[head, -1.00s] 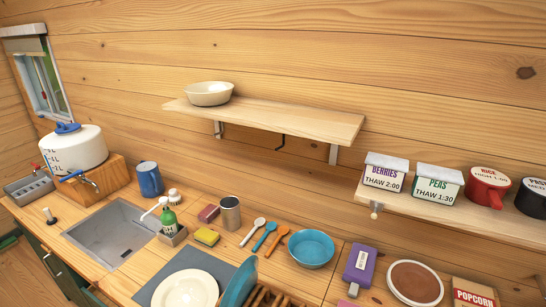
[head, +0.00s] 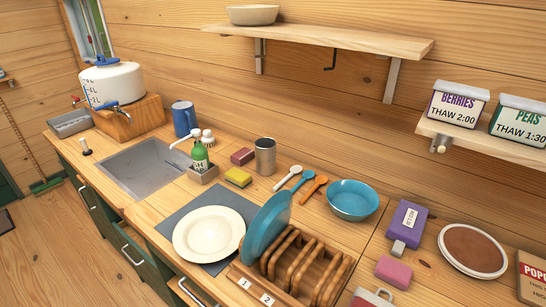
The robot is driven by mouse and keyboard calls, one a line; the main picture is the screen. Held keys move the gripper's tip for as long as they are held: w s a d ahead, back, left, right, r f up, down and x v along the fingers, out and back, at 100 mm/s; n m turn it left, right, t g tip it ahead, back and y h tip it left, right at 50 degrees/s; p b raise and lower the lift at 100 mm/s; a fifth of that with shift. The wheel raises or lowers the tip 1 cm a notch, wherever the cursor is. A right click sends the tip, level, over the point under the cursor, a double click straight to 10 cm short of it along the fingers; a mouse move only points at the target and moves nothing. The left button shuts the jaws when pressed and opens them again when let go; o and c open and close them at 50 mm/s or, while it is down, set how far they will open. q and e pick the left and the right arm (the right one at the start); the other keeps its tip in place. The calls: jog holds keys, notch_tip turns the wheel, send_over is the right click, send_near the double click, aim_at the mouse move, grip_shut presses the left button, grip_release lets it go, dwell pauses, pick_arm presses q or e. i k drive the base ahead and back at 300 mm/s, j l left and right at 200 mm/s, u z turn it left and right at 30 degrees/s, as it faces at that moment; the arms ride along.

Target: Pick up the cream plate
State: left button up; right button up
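The cream plate (head: 208,234) lies flat on a dark grey mat (head: 186,207) on the wooden counter, between the sink and a wooden dish rack. It is round with a wide rim and looks empty. A blue plate (head: 266,228) stands tilted in the dish rack (head: 305,268), close to the cream plate's right edge. Neither of my grippers shows in the head view.
The metal sink (head: 150,168) is left of the mat. Behind are a green bottle (head: 200,158), a yellow sponge (head: 238,177), a tin can (head: 265,156), spoons (head: 288,178) and a blue bowl (head: 353,199). A shelf (head: 330,40) holds a cream bowl (head: 253,15).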

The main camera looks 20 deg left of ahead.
aim_at(210, 234)
jog(key=k+j+u, duration=0.15)
jog(key=u, duration=0.3)
jog(key=k+j+u, duration=0.1)
jog(key=j+u, duration=0.2)
jog(key=u, duration=0.15)
jog(key=k+j+u, duration=0.1)
jog(key=j+u, duration=0.2)
jog(key=u, duration=0.15)
